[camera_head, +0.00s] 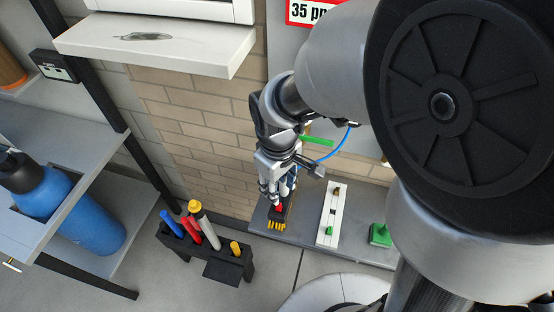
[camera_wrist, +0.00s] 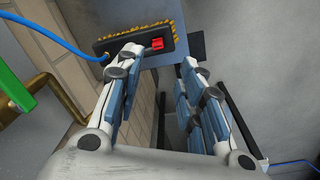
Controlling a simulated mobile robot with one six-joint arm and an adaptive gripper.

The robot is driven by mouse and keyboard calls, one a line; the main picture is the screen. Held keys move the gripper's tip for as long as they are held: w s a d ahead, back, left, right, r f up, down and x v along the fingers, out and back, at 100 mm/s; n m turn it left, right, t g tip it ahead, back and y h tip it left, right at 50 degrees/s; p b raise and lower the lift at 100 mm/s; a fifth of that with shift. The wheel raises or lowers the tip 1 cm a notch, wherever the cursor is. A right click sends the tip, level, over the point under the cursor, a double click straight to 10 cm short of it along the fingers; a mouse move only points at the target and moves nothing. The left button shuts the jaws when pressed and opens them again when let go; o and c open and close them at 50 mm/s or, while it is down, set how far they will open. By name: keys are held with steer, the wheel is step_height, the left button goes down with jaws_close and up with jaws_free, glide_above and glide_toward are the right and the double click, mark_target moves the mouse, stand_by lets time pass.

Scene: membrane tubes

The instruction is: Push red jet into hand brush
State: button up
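The hand brush (camera_head: 277,226) is a black block with yellow bristles, on the grey ledge below my gripper (camera_head: 275,192). In the wrist view the brush (camera_wrist: 124,43) lies across the top, beyond the fingertips. A small red piece (camera_wrist: 157,44), which looks like the red jet, sits at the right part of the brush's black body. How deep it sits in the brush cannot be told. My gripper (camera_wrist: 162,62) is open, with its fingers apart, and the red piece shows between and beyond the tips. Nothing is seen held in it.
A white holder (camera_head: 331,216) with a green piece and a green block (camera_head: 380,235) stand right of the brush. A black rack (camera_head: 205,257) with several coloured tubes is on the left. A blue hose (camera_wrist: 62,40) runs to the brush's left end.

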mark_target(279, 205)
steer(key=shift+r, duration=0.4)
steer(key=shift+c, duration=0.2)
steer(key=shift+n+p, duration=0.3)
steer(key=shift+p, duration=0.25)
steer(key=shift+c, duration=1.4)
steer(key=n+p, duration=0.1)
steer(key=p, duration=0.1)
steer(key=w+f+n+p, duration=0.1)
steer(key=p, duration=0.1)
steer(key=shift+n+p, duration=0.3)
steer(key=shift+p, duration=0.1)
steer(key=c, duration=0.4)
steer(key=f+n+p, duration=0.1)
steer(key=p, duration=0.1)
steer(key=shift+w+n+g+p, duration=0.1)
steer(key=shift+n+g+p, duration=0.2)
steer(key=shift+n+p, duration=0.1)
jaws_close()
steer(key=shift+d+f+n+p, duration=0.15)
steer(key=shift+f+n+p, duration=0.65)
steer(key=shift+n+p, duration=0.3)
steer(key=shift+f+b, duration=2.15)
steer(key=shift+f, duration=1)
